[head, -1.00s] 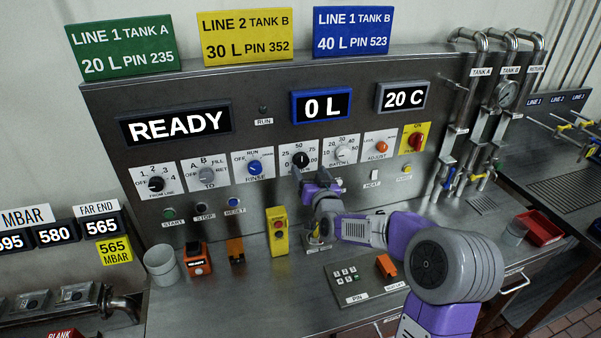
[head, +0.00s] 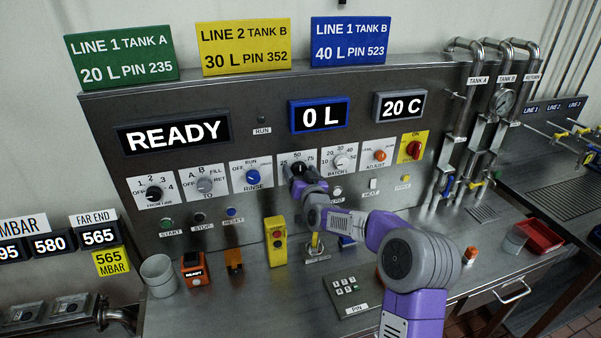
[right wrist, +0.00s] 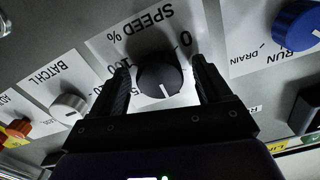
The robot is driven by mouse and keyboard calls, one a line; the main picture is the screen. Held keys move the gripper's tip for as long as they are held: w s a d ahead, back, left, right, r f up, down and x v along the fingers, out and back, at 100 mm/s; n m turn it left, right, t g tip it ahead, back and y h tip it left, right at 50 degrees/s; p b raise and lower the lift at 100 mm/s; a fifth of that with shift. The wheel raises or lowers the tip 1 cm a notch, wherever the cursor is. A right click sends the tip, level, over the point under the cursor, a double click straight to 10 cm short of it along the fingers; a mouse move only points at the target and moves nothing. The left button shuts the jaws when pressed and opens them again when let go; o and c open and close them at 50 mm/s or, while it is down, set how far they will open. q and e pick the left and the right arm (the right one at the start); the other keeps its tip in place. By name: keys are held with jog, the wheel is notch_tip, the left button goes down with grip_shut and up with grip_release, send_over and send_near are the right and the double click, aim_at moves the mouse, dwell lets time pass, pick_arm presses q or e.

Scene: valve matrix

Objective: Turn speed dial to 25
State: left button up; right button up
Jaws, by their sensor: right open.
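The speed dial (right wrist: 158,80) is a round black knob with a white pointer line on a white "SPEED %" plate (head: 298,157). In the right wrist view the plate appears upside down and the pointer runs down the picture, toward the 50 side of the scale. The 25 mark is hidden there. My right gripper (head: 297,174) is at the dial and covers most of it in the head view. In the right wrist view the gripper (right wrist: 158,68) is open, with one finger on each side of the knob. I cannot tell whether they touch it.
The blue rinse dial (head: 252,178) is left of the speed dial and the white batch dial (head: 341,161) is right of it. A yellow pendant box (head: 276,242) and a keypad (head: 352,290) are below. The display (head: 320,117) reads 0 L.

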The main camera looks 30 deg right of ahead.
jog(key=c, duration=1)
jog(key=shift+n+b, duration=1)
jog(key=shift+b, duration=0.1)
jog(key=shift+c, duration=0.2)
jog(key=n+b, duration=0.2)
jog(key=shift+n, duration=0.3)
jog(key=n+b, duration=0.2)
jog(key=n, duration=0.1)
jog(key=shift+n+b, duration=0.7)
jog(key=shift+n, duration=1.2)
jog(key=shift+d+n, duration=0.1)
jog(key=shift+n, duration=0.2)
jog(key=shift+r, duration=0.1)
